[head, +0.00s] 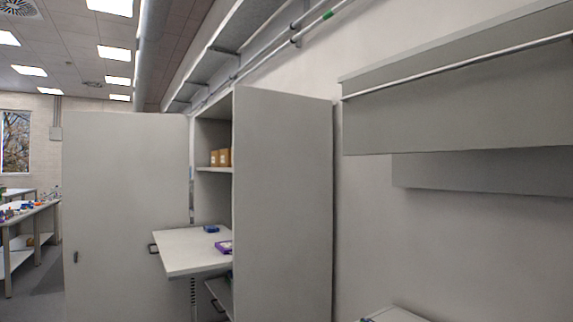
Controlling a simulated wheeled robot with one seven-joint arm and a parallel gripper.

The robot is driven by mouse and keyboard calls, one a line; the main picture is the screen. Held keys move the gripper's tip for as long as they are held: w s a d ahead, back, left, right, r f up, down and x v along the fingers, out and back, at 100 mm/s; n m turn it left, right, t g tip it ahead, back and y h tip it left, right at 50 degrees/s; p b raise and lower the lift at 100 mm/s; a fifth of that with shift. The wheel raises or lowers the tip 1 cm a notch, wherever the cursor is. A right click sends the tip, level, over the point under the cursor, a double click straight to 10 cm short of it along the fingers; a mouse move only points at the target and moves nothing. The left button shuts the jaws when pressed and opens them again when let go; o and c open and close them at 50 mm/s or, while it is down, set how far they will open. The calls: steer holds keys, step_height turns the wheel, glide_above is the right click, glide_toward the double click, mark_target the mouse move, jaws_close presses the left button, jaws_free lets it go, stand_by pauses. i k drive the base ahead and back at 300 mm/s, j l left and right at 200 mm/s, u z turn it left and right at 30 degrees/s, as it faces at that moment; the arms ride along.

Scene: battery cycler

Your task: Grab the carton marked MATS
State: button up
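Small brown cartons (222,157) stand side by side on an upper shelf inside an open grey cabinet. Each seems to bear a pale label, but the print is too small to read, so I cannot tell which is marked MATS. The right door partly hides the shelf. My gripper is not in view.
The cabinet's left door (125,215) and right door (283,205) stand open. A pulled-out shelf (190,262) with blue (211,228) and purple (224,246) items juts out below the cartons. A lower drawer (220,290) is partly out. Benches (30,212) stand far left.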

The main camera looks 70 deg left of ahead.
mark_target(216, 156)
steer(key=u, duration=2.7)
steer(key=i+j, duration=0.25)
steer(key=i, duration=0.25)
steer(key=i+j, duration=0.3)
steer(key=i, duration=0.2)
steer(key=i+j, duration=0.25)
steer(key=i, duration=0.25)
steer(key=i+j, duration=0.25)
steer(key=i, duration=0.3)
steer(key=i+j, duration=0.3)
steer(key=i, duration=0.2)
